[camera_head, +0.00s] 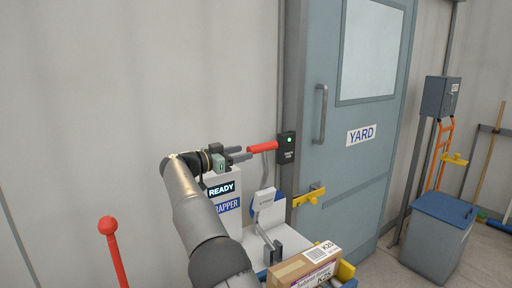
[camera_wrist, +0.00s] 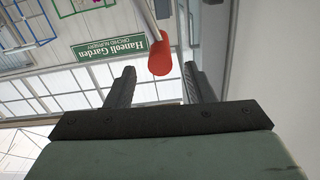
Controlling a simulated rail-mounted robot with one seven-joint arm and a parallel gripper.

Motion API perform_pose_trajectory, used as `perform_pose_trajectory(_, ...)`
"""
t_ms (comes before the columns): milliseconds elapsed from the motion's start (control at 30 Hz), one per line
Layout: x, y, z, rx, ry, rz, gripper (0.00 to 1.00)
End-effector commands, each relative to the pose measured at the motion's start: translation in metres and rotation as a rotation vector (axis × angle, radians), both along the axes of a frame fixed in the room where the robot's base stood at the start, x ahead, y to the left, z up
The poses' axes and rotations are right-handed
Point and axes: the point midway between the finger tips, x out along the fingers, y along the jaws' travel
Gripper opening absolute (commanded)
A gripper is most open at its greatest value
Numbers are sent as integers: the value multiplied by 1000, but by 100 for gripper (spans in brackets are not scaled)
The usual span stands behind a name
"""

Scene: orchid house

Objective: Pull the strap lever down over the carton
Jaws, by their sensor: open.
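The strap lever's red grip (camera_head: 263,147) sits on a raised grey arm above the wrapper machine (camera_head: 228,206), whose display reads READY. My gripper (camera_head: 243,154) is open at the left end of this grip. In the wrist view the red grip (camera_wrist: 160,55) appears in the gap between my two open fingertips (camera_wrist: 158,72), touching neither visibly. I cannot tell how deep it sits between them. The carton (camera_head: 303,268), brown with a white K25 label, lies at the bottom of the head view, below the lever and partly cut off.
A yellow latch (camera_head: 309,197) is on the YARD door (camera_head: 365,110). A red ball-topped lever (camera_head: 110,232) stands at left. A blue-lidded bin (camera_head: 437,233) stands at right.

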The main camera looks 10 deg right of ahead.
Motion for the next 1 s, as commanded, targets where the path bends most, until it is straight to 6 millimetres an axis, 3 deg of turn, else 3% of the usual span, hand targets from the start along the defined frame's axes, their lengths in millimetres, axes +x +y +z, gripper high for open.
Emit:
perform_pose_trajectory(100,11,-24,2,0,2,-3,49)
perform_pose_trajectory(300,25,-49,2,0,1,0,49)
perform_pose_trajectory(733,30,-59,-1,0,1,1,49)
perform_pose_trajectory(767,30,-59,-1,0,1,1,46)
perform_pose_trajectory(933,30,-59,0,0,1,1,0)
perform_pose_trajectory(1000,30,-59,0,0,1,1,0)
